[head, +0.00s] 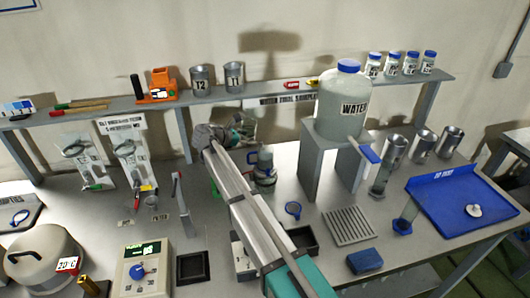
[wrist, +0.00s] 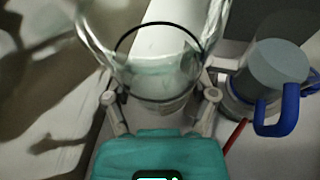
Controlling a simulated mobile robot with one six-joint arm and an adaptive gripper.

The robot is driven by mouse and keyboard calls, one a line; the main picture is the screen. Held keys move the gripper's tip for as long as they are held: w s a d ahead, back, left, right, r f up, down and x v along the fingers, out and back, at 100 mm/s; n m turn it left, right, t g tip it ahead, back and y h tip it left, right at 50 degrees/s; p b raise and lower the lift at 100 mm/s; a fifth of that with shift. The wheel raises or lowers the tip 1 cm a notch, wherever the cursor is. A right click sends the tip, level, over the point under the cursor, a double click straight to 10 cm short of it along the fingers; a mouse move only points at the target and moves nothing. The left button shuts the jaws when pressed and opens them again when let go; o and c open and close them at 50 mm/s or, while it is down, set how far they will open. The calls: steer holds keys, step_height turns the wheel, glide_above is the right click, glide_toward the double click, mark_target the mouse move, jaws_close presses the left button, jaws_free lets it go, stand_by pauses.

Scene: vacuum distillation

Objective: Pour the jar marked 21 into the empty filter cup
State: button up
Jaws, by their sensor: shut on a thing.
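My gripper (wrist: 160,98) is shut on a clear glass jar in the wrist view (wrist: 158,75). A black ring line and a pale greenish tint show on the glass; no number 21 is readable. In the head view, my gripper (head: 240,133) is at the back of the bench, below the shelf, and my own arm hides most of it. A grey cylindrical vessel with a blue handle (wrist: 278,65) stands right of the jar in the wrist view, apart from it. It may be the filter cup; I cannot tell. A similar vessel (head: 264,166) stands just right of my arm in the head view.
The water container (head: 345,95) stands on a grey stand to the right. The shelf (head: 290,98) runs behind my gripper. A blue tray (head: 455,185), a slotted rack (head: 349,226) and metal cups (head: 450,140) are at the right. A hotplate (head: 143,268) is at front left.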

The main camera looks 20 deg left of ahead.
mark_target(245, 121)
steer(key=shift+w+a+f+n+g+h+b, duration=0.1)
steer(key=shift+a+f+n+g+h+b, duration=0.05)
steer(key=shift+f+n+h+b, duration=0.3)
steer(key=shift+w+a+f+n+g+h+b, duration=0.15)
steer(key=shift+f+n+b, duration=0.1)
steer(key=shift+f+b, duration=0.3)
steer(key=shift+f, duration=0.1)
step_height(245, 121, up, 9)
steer(key=p, duration=0.9)
steer(key=shift+s+d, duration=0.1)
steer(key=s+d+r+p, duration=0.2)
steer(key=s+d, duration=0.6)
steer(key=s, duration=0.5)
steer(key=shift+s+d, duration=0.15)
steer(key=shift+s, duration=0.15)
stand_by(0.6)
